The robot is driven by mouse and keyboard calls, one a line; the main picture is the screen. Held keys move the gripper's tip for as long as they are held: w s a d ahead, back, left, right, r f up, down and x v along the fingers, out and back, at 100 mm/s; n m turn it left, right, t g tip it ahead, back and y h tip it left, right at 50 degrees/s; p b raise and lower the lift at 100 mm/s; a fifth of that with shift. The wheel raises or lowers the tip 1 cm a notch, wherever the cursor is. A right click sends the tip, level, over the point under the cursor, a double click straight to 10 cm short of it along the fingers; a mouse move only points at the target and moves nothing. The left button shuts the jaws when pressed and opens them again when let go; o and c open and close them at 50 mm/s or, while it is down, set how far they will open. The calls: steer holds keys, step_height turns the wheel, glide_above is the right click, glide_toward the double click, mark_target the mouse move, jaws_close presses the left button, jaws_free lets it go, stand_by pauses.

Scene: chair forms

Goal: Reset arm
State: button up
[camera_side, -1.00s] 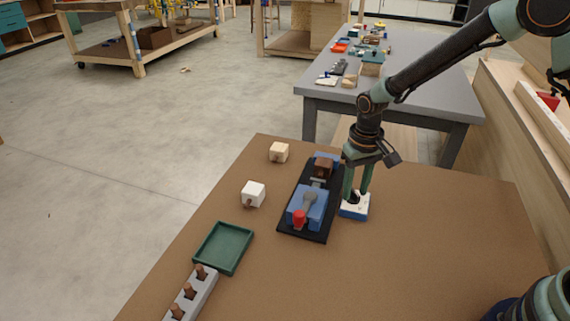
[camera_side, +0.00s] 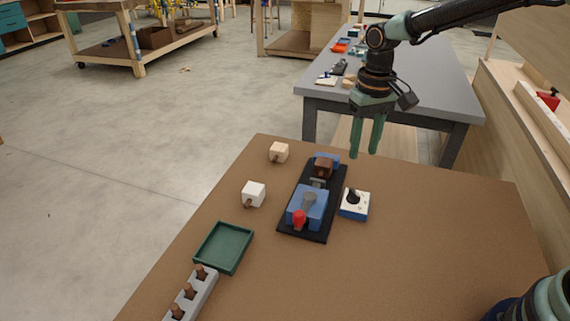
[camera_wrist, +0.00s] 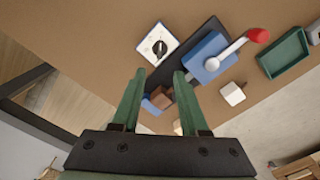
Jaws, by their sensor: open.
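My gripper (camera_side: 364,152) is open and empty, raised above the far edge of the brown table, with its green fingers pointing down. It also shows in the wrist view (camera_wrist: 158,72), fingers apart. Below it and toward the front, a white and blue box with a black knob (camera_side: 354,204) stands on the table; the wrist view shows its white top and dark knob (camera_wrist: 157,45). Just left of it is a black base (camera_side: 319,228) bearing a blue clamp (camera_side: 312,206) with a red-tipped grey lever and a brown block (camera_side: 323,167).
A white block (camera_side: 253,193) and a pale wooden block (camera_side: 279,152) stand left of the base. A green tray (camera_side: 223,247) and a grey rack with several brown pegs (camera_side: 193,293) are at front left. The table's right side (camera_side: 440,230) is clear. A grey table stands behind.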

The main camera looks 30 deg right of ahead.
steer(key=shift+r, duration=0.1)
steer(key=s+d+r+t, duration=0.2)
steer(key=s+d+r, duration=0.1)
steer(key=s, duration=0.4)
steer(key=s+d+r+n+t, duration=0.1)
steer(key=s+d+r+t, duration=0.2)
steer(key=s+r, duration=0.3)
steer(key=shift+s+t, duration=0.3)
steer(key=shift+s, duration=0.3)
